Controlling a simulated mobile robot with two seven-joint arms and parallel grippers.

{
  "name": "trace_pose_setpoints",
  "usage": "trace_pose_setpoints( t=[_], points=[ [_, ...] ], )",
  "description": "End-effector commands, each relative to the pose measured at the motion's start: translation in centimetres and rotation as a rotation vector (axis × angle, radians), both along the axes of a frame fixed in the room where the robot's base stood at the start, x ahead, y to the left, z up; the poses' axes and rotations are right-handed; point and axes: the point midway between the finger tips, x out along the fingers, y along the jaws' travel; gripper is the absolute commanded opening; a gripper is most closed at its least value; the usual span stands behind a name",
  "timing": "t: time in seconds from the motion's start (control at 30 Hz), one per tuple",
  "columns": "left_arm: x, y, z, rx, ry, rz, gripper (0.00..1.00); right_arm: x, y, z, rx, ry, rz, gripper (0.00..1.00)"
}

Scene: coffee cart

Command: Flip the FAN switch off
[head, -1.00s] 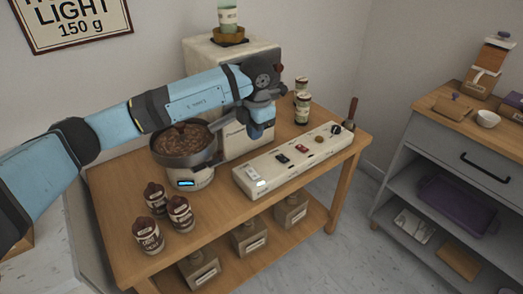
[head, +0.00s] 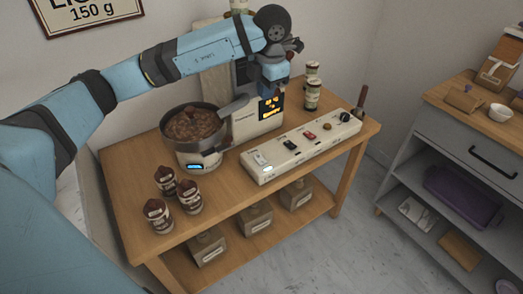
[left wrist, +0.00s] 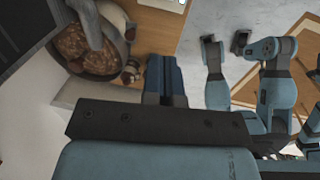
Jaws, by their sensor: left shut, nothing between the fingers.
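A long cream switch panel (head: 312,152) lies along the front right of the wooden cart. It carries a white rocker switch (head: 259,158) at its left end, with a small lit patch below, then a black switch (head: 290,145), a red switch (head: 309,135), a small brown knob and a black knob (head: 344,116). The labels are too small to read. My left gripper (head: 271,86) is shut and empty, above and behind the panel, before the machine with the amber display. Its blue fingers (left wrist: 165,80) also show in the left wrist view. My right gripper cannot be made out clearly.
A pan of brown beans (head: 194,124) stands on a white base left of the panel, its handle reaching toward the machine (head: 240,128). Several dark-topped jars (head: 188,196) stand at the cart's front left. Two jars (head: 312,94) stand behind the panel.

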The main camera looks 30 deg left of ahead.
Motion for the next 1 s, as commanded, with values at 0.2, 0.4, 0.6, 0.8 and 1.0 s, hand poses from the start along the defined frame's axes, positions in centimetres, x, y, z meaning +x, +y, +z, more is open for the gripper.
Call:
trace_pose_setpoints(
  t=[0.2, 0.4, 0.6, 0.8, 1.0],
  points=[
    [0.1, 0.4, -3.1, 0.001, 0.004, 0.001, 0.00, 0.0, 0.0, -0.1, -0.001, -0.002, 0.000, 0.61],
    [0.3, 0.8, -7.5, 0.000, 0.005, 0.001, 0.00, 0.0, 0.0, -0.2, -0.002, -0.005, 0.001, 0.61],
    [0.5, 1.3, -11.9, 0.001, 0.004, 0.000, 0.00, 0.0, 0.0, -0.2, -0.001, -0.011, 0.002, 0.61],
    [0.7, 1.8, -16.2, 0.001, 0.004, 0.001, 0.00, 0.0, 0.1, -0.3, -0.002, -0.014, 0.003, 0.61],
    [0.9, 2.3, -20.3, 0.000, 0.003, -0.001, 0.00, 0.0, 0.1, -0.6, -0.005, -0.015, 0.005, 0.61]
  ],
)
